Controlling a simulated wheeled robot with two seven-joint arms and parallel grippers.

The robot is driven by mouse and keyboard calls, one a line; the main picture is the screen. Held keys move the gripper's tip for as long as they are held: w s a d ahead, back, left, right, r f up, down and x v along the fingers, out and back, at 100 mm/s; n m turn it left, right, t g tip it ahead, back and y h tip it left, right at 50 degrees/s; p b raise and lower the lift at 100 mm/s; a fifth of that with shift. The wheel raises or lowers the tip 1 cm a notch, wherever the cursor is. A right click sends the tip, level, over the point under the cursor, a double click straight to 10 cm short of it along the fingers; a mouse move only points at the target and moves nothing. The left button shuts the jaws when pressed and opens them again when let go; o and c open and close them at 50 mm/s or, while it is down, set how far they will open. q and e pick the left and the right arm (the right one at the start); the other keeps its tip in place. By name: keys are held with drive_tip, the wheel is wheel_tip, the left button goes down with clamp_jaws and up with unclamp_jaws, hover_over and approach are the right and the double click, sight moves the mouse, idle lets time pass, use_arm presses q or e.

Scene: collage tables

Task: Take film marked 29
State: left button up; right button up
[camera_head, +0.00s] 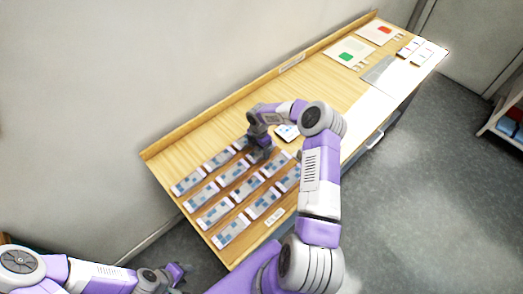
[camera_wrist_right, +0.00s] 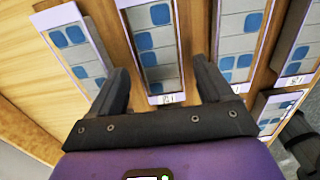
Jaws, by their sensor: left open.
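Several grey film strips with blue squares lie in rows on the wooden table (camera_head: 315,85), one of them a near-corner film strip (camera_head: 231,232). My right gripper (camera_head: 260,152) is over the far part of these rows. In the right wrist view its two dark fingers (camera_wrist_right: 160,68) are apart, on either side of a film strip (camera_wrist_right: 155,40) in a pale holder. Whether they touch it I cannot tell. A small label (camera_wrist_right: 167,98) at that strip's end is too blurred to read surely, so I cannot tell which film is 29. My left gripper (camera_head: 176,273) is open and empty, low beside the table's left end.
Neighbouring strips (camera_wrist_right: 75,45) lie close on both sides of the right fingers. A card with a green patch (camera_head: 350,53), a card with a red patch (camera_head: 381,32) and a grey plate (camera_head: 378,70) lie at the far end. The table's middle is mostly clear.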

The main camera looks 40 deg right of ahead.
drive_tip(key=c, duration=0.9)
drive_tip(key=shift+c, duration=0.2)
drive_tip(key=shift+r, duration=0.15)
